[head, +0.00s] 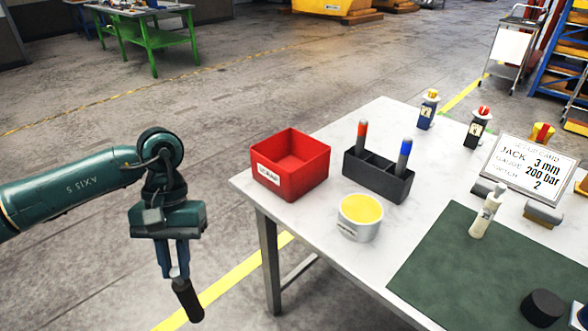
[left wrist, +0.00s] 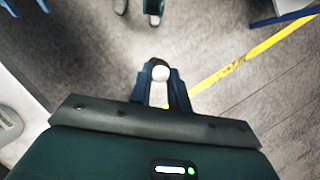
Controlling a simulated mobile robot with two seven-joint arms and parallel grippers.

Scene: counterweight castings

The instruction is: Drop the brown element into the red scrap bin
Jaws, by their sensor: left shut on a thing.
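The red scrap bin (head: 308,181) stands open at the near left corner of the table, with a white label on its front; its visible inside looks empty. My left gripper (head: 179,272) is off the table's left side, lower in the picture than the bin, with its fingers pointing down. It is shut on a dark, nearly black cylindrical piece (head: 188,301) with a pale end; I cannot confirm that it is brown. In the left wrist view a white rounded end (left wrist: 160,73) shows between the fingers. My right gripper is not in view.
The table (head: 300,216) holds a yellow-lined round tub (head: 360,232), a black divided holder (head: 372,180) with two markers, a white bottle (head: 485,216) and a green mat (head: 450,260). A black round piece (head: 543,307) lies on the mat. Open floor surrounds my left gripper.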

